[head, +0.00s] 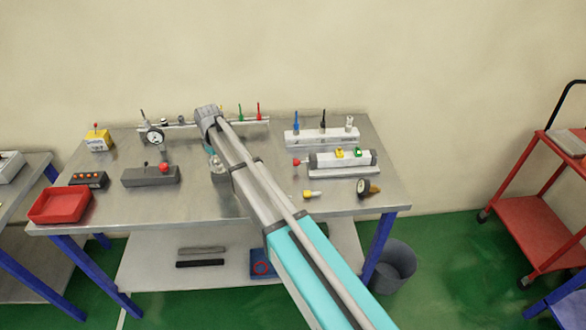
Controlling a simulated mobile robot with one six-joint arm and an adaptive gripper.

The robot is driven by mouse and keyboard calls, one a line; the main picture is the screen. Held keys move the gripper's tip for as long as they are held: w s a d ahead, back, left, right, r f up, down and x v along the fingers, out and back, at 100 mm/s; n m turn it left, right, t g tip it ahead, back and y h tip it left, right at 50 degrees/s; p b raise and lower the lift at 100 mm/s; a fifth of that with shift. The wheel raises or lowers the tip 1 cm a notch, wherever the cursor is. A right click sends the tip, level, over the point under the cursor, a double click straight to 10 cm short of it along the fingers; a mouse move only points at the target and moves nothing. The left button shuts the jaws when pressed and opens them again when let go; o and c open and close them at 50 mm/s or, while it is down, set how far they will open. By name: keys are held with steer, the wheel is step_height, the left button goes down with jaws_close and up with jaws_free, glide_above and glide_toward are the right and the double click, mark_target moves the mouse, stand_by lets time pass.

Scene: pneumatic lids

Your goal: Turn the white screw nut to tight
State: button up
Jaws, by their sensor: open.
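A pale, ribbed knob (349,122) stands at the right end of a white block (322,136) at the back right of the table; it may be the white screw nut, but it is too small to be sure. My arm reaches across the table from the lower right. My gripper (218,166) seems to hang below the arm's far end, left of the table's middle, partly hidden by the arm. It is open, and nothing shows in it. It is well left of the pale knob.
Blue and black upright pins share the white block. In front lie a cylinder (343,164) with a red knob, a yellow-tipped fitting (311,194) and a gauge (363,187). A red tray (61,204) sits front left. The front right tabletop is mostly clear.

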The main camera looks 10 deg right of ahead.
steer(key=m, duration=0.7)
steer(key=shift+m, duration=0.4)
steer(key=m, duration=0.3)
steer(key=shift+m, duration=0.4)
steer(key=m, duration=0.4)
steer(key=shift+a, duration=0.1)
steer(key=shift+r+m, duration=0.25)
steer(key=shift+m, duration=0.25)
step_height(320, 180, up, 14)
steer(key=f+p, duration=0.1)
steer(key=p, duration=1.3)
steer(key=s+d+f+n+b, duration=0.2)
steer(key=s+d, duration=0.6)
steer(key=d, duration=0.4)
steer(key=s+d+f+n+b, duration=0.1)
steer(key=s+d+f+b, duration=0.1)
steer(key=s+d, duration=0.6)
steer(key=shift+d+f+n+b, duration=0.25)
steer(key=shift+d+n+b, duration=0.25)
steer(key=shift+d, duration=1.55)
